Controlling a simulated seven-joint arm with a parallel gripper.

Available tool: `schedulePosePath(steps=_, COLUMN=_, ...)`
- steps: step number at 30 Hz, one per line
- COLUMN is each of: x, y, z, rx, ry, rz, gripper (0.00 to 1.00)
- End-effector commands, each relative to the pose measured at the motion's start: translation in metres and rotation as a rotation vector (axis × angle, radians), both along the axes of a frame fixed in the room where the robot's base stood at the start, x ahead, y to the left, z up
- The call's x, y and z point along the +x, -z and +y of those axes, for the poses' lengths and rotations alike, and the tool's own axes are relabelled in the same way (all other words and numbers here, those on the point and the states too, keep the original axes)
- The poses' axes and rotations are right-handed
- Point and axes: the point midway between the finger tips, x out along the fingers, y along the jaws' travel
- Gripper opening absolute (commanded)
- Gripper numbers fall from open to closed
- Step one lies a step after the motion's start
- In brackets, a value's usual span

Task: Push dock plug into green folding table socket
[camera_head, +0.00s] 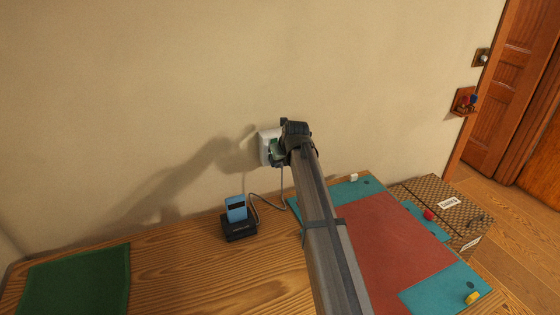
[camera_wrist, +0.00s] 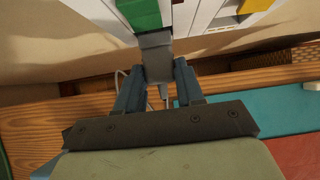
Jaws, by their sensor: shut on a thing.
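The dock (camera_head: 238,231) is a black block on the wooden table, with a blue device standing in it. A grey cable (camera_head: 270,203) runs from it up toward my gripper. My gripper (camera_wrist: 158,80) is shut on the grey dock plug (camera_wrist: 156,50), close in front of a white socket panel (camera_wrist: 192,16) on the wall. The green socket part (camera_wrist: 139,12) is right beyond the plug; I cannot tell whether the plug is in it. In the head view my gripper (camera_head: 279,152) covers much of the panel (camera_head: 264,146).
A yellow part (camera_wrist: 254,5) is on the panel at the right. A teal and red mat (camera_head: 398,240) with small coloured pieces lies on the table's right. A green mat (camera_head: 75,282) lies at left. A patterned box (camera_head: 440,200) stands beyond the table, near a wooden door (camera_head: 505,95).

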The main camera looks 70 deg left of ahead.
Motion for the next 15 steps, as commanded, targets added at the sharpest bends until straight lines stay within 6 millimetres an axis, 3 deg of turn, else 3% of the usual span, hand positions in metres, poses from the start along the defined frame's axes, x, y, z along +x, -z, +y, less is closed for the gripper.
schedulePosePath(steps=15, x=0.0, y=-0.0001, z=0.0053, rx=0.0, ry=0.0, rz=0.0, gripper=0.01)
